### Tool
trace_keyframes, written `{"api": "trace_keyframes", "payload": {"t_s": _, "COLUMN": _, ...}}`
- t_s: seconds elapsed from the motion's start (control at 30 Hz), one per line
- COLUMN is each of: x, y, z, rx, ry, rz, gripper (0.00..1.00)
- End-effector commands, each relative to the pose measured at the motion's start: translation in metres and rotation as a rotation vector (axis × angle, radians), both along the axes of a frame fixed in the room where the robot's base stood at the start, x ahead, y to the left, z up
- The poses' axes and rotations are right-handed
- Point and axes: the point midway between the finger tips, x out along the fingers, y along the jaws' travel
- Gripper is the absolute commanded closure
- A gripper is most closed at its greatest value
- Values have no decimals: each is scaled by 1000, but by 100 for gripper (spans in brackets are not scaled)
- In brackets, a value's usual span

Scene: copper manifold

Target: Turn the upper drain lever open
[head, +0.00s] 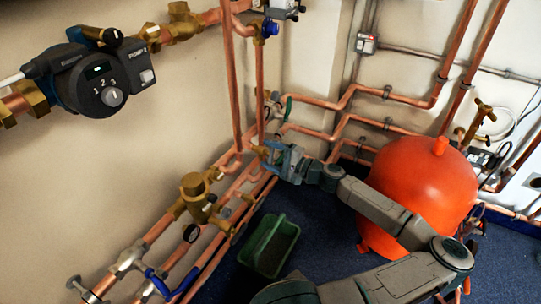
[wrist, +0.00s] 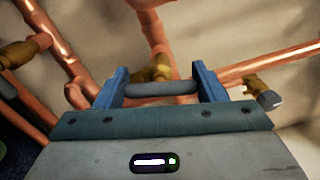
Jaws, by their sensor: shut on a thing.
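My gripper (wrist: 160,86) is shut on a grey, rounded drain lever (wrist: 162,89), which lies crosswise between the two blue fingers. Brass valve parts (wrist: 155,68) show just behind the lever, on the copper pipework. In the head view my gripper (head: 268,156) is at the pipes near the wall corner. There the lever is mostly hidden by the fingers, and I cannot tell how far it is turned.
Copper pipes (head: 235,80) run close around my gripper. A green lever (head: 288,108) is just above it. An orange tank (head: 425,190) stands right, close to my arm. A green tray (head: 268,246) sits on the blue floor below.

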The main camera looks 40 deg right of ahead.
Motion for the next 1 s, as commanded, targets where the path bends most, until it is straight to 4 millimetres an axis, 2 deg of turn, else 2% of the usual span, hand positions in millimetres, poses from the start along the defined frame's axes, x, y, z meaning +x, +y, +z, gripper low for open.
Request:
{"api": "trace_keyframes", "payload": {"t_s": 0.53, "x": -1, "y": 0, "z": -1, "rx": -23, "ry": -8, "rz": -1, "gripper": 59}}
{"api": "trace_keyframes", "payload": {"t_s": 0.57, "x": -1, "y": 0, "z": -1, "rx": -23, "ry": -8, "rz": -1, "gripper": 31}}
{"api": "trace_keyframes", "payload": {"t_s": 0.6, "x": 0, "y": 0, "z": -1, "rx": -23, "ry": -8, "rz": -1, "gripper": 20}}
{"api": "trace_keyframes", "payload": {"t_s": 0.63, "x": 0, "y": 0, "z": -1, "rx": -23, "ry": -8, "rz": 0, "gripper": 15}}
{"api": "trace_keyframes", "payload": {"t_s": 1.0, "x": -5, "y": -2, "z": 0, "rx": -22, "ry": -8, "rz": 0, "gripper": 15}}
